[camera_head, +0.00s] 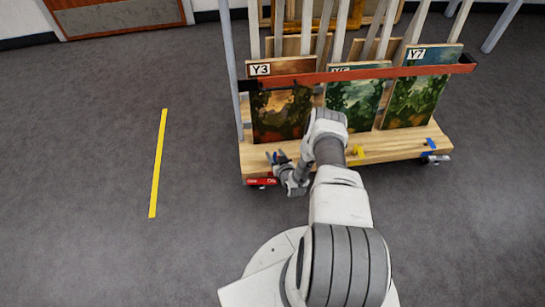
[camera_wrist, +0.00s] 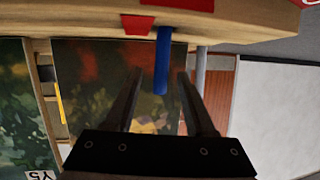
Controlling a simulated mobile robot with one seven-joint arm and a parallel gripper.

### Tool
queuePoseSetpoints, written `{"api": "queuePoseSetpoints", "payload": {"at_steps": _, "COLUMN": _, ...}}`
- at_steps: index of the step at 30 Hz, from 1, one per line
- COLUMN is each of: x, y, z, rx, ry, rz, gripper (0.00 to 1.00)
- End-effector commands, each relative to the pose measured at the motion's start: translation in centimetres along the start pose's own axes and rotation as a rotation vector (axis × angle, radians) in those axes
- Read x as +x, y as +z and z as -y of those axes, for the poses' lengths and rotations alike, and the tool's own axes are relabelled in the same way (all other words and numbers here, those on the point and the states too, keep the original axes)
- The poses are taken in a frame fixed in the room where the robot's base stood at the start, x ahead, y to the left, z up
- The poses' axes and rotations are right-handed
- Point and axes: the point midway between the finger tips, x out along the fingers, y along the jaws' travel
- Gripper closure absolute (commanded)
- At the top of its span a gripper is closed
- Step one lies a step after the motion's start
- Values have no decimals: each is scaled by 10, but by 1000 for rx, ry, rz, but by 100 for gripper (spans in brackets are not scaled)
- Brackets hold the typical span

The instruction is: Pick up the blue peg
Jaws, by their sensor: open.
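In the wrist view, the blue peg (camera_wrist: 162,62) juts from the wooden edge beside a red patch (camera_wrist: 136,25). It lies between the two dark fingers of my gripper (camera_wrist: 159,78), with a visible gap on each side. In the head view, my gripper (camera_head: 277,157) is at the front left corner of the wooden cart (camera_head: 392,150). Only a small bit of blue shows between its fingers there. My gripper is open and holds nothing.
Paintings labelled Y3 (camera_head: 283,117) and Y7 (camera_head: 412,101) stand on the cart behind a red bar (camera_head: 345,75). A yellow piece (camera_head: 357,154) and another blue piece (camera_head: 430,145) sit along the front edge. The floor (camera_head: 90,180) at left is clear around a yellow stripe (camera_head: 158,165).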

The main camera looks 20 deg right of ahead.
Motion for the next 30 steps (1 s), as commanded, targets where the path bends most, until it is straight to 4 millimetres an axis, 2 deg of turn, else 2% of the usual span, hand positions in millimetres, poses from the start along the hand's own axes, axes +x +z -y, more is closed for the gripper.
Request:
{"api": "queuePoseSetpoints", "payload": {"at_steps": 9, "x": -1, "y": 1, "z": 0, "rx": 0, "ry": 0, "rz": 0, "gripper": 47}}
{"api": "queuePoseSetpoints", "payload": {"at_steps": 18, "x": -1, "y": 1, "z": 0, "rx": 0, "ry": 0, "rz": 0, "gripper": 100}}
{"api": "queuePoseSetpoints", "payload": {"at_steps": 30, "x": -1, "y": 0, "z": 0, "rx": 0, "ry": 0, "rz": -1, "gripper": 100}}
